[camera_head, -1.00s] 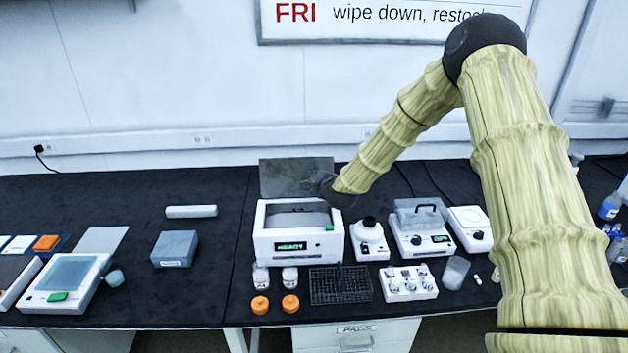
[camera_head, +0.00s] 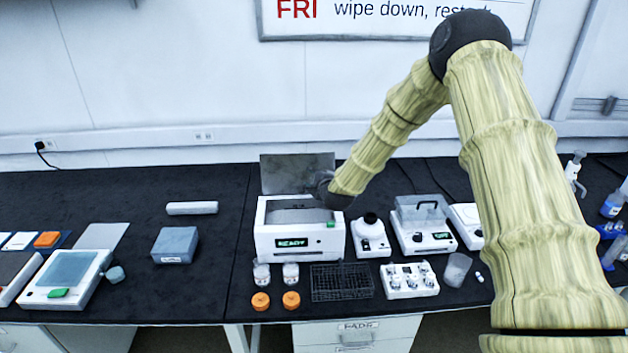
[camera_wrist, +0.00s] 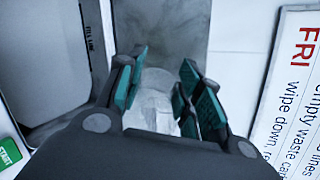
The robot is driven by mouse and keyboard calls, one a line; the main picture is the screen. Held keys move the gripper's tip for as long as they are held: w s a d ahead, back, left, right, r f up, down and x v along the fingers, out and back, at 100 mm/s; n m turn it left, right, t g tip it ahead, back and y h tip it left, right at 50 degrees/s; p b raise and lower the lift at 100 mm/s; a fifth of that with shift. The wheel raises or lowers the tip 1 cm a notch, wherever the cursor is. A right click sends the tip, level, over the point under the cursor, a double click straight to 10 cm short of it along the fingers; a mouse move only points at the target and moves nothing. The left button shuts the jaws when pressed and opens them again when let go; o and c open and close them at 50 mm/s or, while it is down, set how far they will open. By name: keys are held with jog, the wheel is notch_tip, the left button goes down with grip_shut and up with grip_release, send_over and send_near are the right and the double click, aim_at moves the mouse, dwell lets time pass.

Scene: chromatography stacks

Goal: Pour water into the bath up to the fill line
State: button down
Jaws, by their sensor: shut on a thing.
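The bath (camera_head: 298,241) is a white box with an open top and a lit READY display. Its grey lid (camera_head: 297,174) stands raised behind it. In the wrist view, the bath's inner wall carries a FILL LINE label (camera_wrist: 90,45), and a green START button (camera_wrist: 8,152) shows at the lower left. My gripper (camera_wrist: 166,85) is shut on a clear vessel (camera_wrist: 155,98), beside the bath opening. In the head view, my wrist is over the bath's back right corner and hides the fingers and vessel. I cannot tell the water level in either container.
Right of the bath stand a small white device (camera_head: 370,238) and a lidded unit (camera_head: 423,225). A wire rack (camera_head: 341,282), a white vial block (camera_head: 409,280), a clear beaker (camera_head: 457,269), bottles and orange caps (camera_head: 291,300) stand in front.

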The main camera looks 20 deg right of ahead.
jog(key=shift+a+f+n+h+b, duration=0.15)
jog(key=shift+f+n+h+b, duration=0.2)
jog(key=shift+f, duration=0.2)
jog(key=shift+f, duration=0.1)
jog(key=shift+a+f+n+b, duration=0.2)
jog(key=shift+f+n+b, duration=0.15)
jog(key=shift+f+n, duration=0.15)
jog(key=shift+f, duration=0.2)
dwell(0.4)
jog(key=shift+a+f+n+h+b, duration=0.15)
jog(key=shift+f+n+h+b, duration=0.2)
jog(key=shift+f+h+b, duration=0.2)
jog(key=shift+f, duration=0.15)
jog(key=shift+a+f+n+b, duration=0.25)
jog(key=shift+f+n+b, duration=0.2)
jog(key=shift+f, duration=0.25)
jog(key=shift+f, duration=0.1)
dwell(0.3)
